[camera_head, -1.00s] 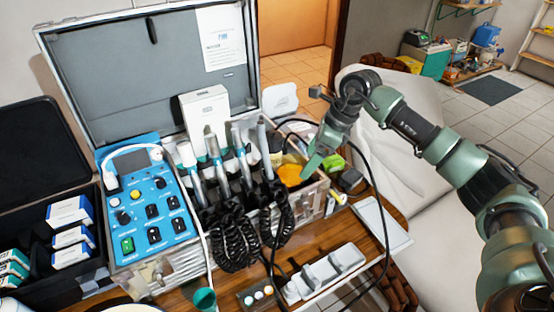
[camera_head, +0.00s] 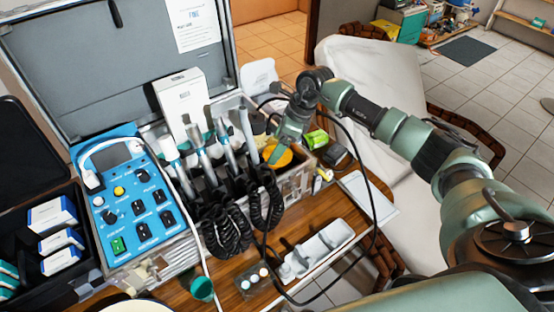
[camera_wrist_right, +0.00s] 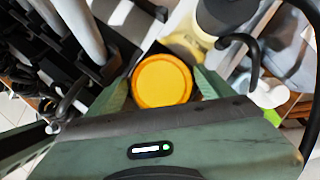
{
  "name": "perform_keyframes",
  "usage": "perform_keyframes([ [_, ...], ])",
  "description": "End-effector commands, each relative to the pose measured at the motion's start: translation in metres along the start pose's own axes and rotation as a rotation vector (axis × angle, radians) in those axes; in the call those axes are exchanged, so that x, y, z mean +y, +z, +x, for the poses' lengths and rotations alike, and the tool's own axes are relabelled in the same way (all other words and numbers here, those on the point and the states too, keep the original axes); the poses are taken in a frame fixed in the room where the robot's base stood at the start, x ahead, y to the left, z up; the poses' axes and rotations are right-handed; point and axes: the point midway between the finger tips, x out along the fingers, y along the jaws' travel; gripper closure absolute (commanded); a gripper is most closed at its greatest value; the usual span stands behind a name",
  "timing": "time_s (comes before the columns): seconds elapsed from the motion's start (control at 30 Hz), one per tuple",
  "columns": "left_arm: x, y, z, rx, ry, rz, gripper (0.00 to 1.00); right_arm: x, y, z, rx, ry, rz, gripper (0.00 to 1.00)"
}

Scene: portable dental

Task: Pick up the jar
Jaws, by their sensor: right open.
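The jar with a round orange lid (camera_head: 281,156) stands in the right compartment of the open case; its body is mostly hidden. In the right wrist view the lid (camera_wrist_right: 162,80) lies between the two green fingers of my right gripper (camera_wrist_right: 160,72), with one finger on each side. My right gripper (camera_head: 277,150) is open and reaches down over the jar in the head view. I cannot tell whether the fingers touch it. My left gripper is not in view.
Dental handpieces (camera_head: 222,150) with coiled black cords stand just left of the jar. A yellow-green item (camera_head: 316,139) is close on its right. A black cable loops around the right side. A white tray (camera_head: 318,248) lies in front on the wooden table (camera_head: 300,218).

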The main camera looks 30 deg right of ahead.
Motion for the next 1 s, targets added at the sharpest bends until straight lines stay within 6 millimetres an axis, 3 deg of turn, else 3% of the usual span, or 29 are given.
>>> perform_keyframes([
  [0.27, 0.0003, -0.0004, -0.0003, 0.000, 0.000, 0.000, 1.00, -0.0003, -0.0001, 0.0032, 0.000, -0.001, 0.000, 0.21],
  [0.5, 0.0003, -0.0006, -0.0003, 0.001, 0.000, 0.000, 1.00, -0.0002, -0.0005, 0.0034, 0.001, -0.001, 0.000, 0.88],
  [0.57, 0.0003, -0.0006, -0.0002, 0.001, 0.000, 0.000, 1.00, 0.0000, -0.0009, 0.0038, 0.002, 0.000, 0.000, 1.00],
  [1.0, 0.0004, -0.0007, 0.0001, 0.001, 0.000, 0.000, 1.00, 0.0016, -0.0028, 0.0061, 0.007, 0.004, 0.001, 1.00],
])
